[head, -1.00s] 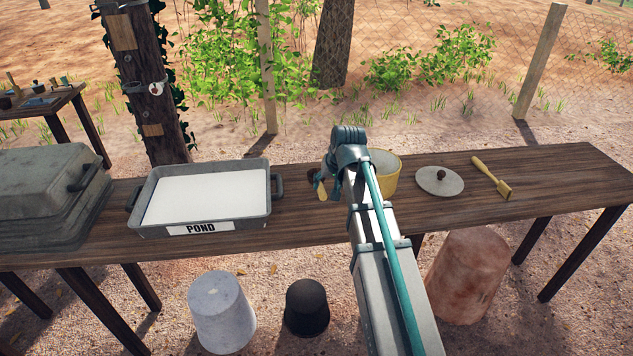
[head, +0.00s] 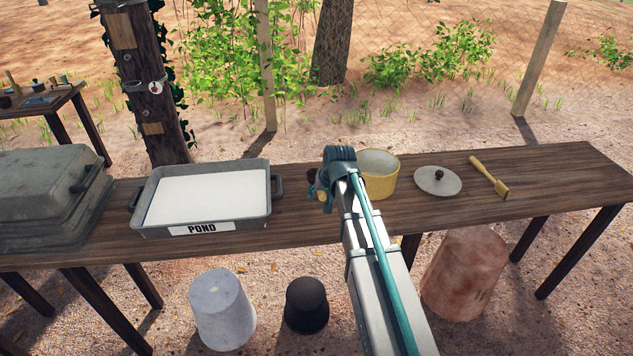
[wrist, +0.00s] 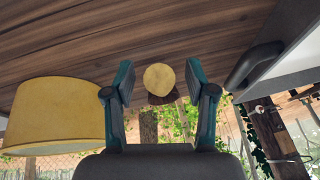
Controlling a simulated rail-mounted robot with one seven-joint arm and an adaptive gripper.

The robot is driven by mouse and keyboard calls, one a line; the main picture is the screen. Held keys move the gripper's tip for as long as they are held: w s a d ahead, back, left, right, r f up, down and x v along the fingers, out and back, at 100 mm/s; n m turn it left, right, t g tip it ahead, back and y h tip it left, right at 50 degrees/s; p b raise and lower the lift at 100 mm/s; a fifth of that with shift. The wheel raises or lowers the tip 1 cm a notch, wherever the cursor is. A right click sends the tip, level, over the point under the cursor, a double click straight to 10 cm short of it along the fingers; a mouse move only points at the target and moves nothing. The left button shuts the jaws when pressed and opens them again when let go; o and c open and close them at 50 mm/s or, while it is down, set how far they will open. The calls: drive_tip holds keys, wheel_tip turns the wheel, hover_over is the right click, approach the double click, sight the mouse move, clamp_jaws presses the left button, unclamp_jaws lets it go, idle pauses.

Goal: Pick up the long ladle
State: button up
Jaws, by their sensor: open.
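The long ladle looks to be the piece with a pale yellow round end (wrist: 159,77) and a brown part behind it, seen end-on between my fingers in the wrist view. In the head view only a bit of its brown part (head: 312,175) shows, left of my gripper; the rest is hidden behind the arm. My gripper (wrist: 159,82) is open, with one finger on each side of the yellow end and gaps visible. In the head view my gripper (head: 324,195) is low over the table, between the pond tray and the yellow pot.
The grey tray marked POND (head: 258,208) stands left of my gripper; its handle shows at right in the wrist view (wrist: 262,66). The yellow pot (head: 381,186) is close on the right. A round lid (head: 455,184) and a yellow wooden tool (head: 488,175) lie farther right.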

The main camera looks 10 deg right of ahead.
drive_tip(key=shift+c, duration=0.2)
clamp_jaws()
drive_tip(key=shift+r, duration=0.15)
